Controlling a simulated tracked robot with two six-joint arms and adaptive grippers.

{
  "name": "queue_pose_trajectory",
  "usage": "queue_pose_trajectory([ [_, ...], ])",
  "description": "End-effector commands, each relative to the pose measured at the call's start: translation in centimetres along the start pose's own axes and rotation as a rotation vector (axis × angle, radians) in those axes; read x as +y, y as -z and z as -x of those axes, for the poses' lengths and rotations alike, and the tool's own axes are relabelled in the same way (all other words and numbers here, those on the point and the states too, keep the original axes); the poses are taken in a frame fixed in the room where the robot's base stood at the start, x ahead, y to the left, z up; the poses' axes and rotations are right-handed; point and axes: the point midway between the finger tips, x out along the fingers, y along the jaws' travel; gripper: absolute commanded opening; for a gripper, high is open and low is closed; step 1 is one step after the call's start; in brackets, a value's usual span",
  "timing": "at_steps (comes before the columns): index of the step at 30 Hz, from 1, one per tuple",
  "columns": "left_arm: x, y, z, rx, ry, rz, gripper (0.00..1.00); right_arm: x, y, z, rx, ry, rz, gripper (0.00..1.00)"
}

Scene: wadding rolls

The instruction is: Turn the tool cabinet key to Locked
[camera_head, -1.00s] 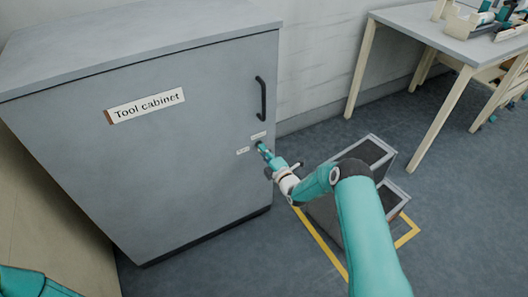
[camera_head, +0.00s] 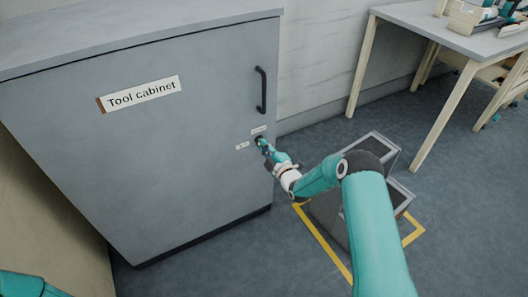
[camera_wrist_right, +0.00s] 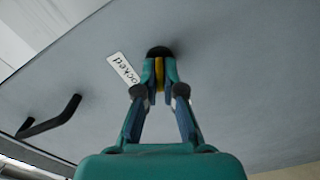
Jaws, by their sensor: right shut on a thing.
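The grey tool cabinet (camera_head: 185,150) stands at the left in the head view, its door closed. My right gripper (camera_head: 262,145) is at the lock on the door's right side, below the black handle. In the right wrist view, my right gripper (camera_wrist_right: 160,72) is shut on the yellow key (camera_wrist_right: 159,76), which sits at the round black lock (camera_wrist_right: 159,51). Two small labels, upper (camera_head: 258,130) and left (camera_head: 242,146), are by the lock. My left gripper is out of view.
The black handle (camera_head: 261,90) sticks out above the lock. Grey boxes with dark tops (camera_head: 373,148) stand on the floor right of the cabinet, within yellow floor tape (camera_head: 322,243). A table (camera_head: 455,38) with items on it is at the upper right.

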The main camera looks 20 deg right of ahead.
Motion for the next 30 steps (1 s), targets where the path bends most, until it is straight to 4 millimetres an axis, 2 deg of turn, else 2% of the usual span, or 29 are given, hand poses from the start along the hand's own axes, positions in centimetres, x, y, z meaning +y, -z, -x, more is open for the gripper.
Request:
queue_pose_trajectory([
  [1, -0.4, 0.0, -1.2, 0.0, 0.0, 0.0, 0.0, -0.8, -0.4, 0.1, -0.003, 0.006, -0.047, 0.0],
  [9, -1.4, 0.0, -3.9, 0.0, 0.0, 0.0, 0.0, -0.9, -0.4, 0.1, -0.005, 0.007, -0.304, 0.0],
  [30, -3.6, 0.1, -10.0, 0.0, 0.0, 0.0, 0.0, -0.8, -0.3, 0.1, -0.01, 0.007, -0.945, 0.0],
])
